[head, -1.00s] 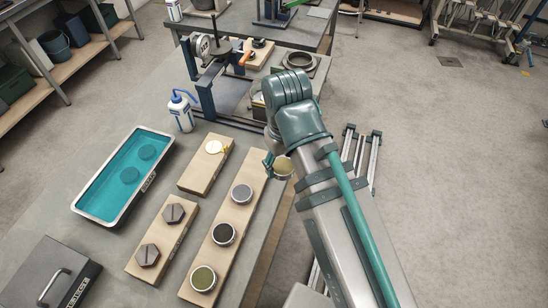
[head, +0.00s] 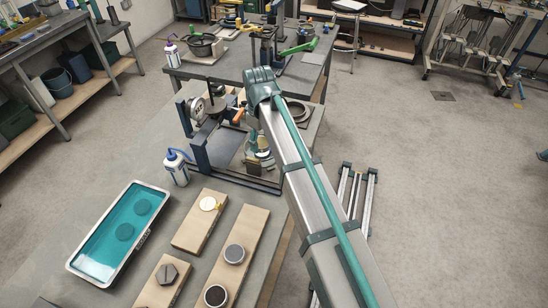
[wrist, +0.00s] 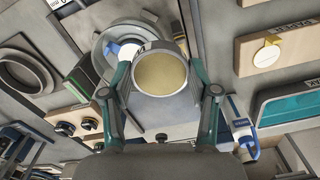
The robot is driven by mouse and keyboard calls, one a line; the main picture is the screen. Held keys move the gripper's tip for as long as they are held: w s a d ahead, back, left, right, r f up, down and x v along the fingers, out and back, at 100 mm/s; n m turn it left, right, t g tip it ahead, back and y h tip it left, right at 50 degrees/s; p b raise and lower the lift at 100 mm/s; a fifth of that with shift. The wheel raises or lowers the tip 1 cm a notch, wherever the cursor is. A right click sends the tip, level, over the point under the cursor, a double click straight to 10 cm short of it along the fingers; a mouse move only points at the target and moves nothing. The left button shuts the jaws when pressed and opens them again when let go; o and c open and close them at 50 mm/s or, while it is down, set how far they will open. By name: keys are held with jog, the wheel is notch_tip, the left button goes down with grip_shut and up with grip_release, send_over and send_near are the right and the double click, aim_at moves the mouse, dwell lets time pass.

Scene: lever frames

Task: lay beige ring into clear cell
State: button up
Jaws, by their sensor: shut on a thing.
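My gripper (wrist: 160,78) is shut on a metal-rimmed round ring (wrist: 138,88) with a beige, grainy face, one finger on each side of it. The ring is held in the air and faces the wrist camera. Behind it in the wrist view is a round clear-walled piece (wrist: 107,42), which looks like the clear cell; the ring covers part of it. From this view I cannot tell the gap between them. In the head view my arm reaches past the blue press frame (head: 199,152), and the gripper and ring are mostly hidden beside it.
A wooden board (head: 254,224) carries grey and dark cups. Another board (head: 189,237) bears a pale disc. A teal-filled tray (head: 96,250) and a wash bottle (head: 177,168) stand left. The press frame's uprights are close to my gripper. A dark ring (wrist: 24,78) lies beyond.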

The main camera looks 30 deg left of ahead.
aim_at(261, 137)
jog(key=shift+w+a+f+n+b, duration=0.45)
jog(key=shift+w+a+f+n, duration=0.2)
jog(key=shift+w+f, duration=0.25)
jog(key=shift+w+a+f+n+b, duration=0.5)
jog(key=shift+w+a+f+n, duration=0.1)
jog(key=shift+w+f, duration=0.2)
jog(key=shift+w+a+f+n+b, duration=0.45)
jog(key=shift+w+a+f+n, duration=0.2)
jog(key=shift+w+f, duration=0.25)
jog(key=shift+f+b, duration=0.55)
jog(key=shift+f, duration=1.35)
jog(key=shift+f, duration=0.2)
jog(key=o, duration=1.4)
jog(key=shift+c, duration=0.2)
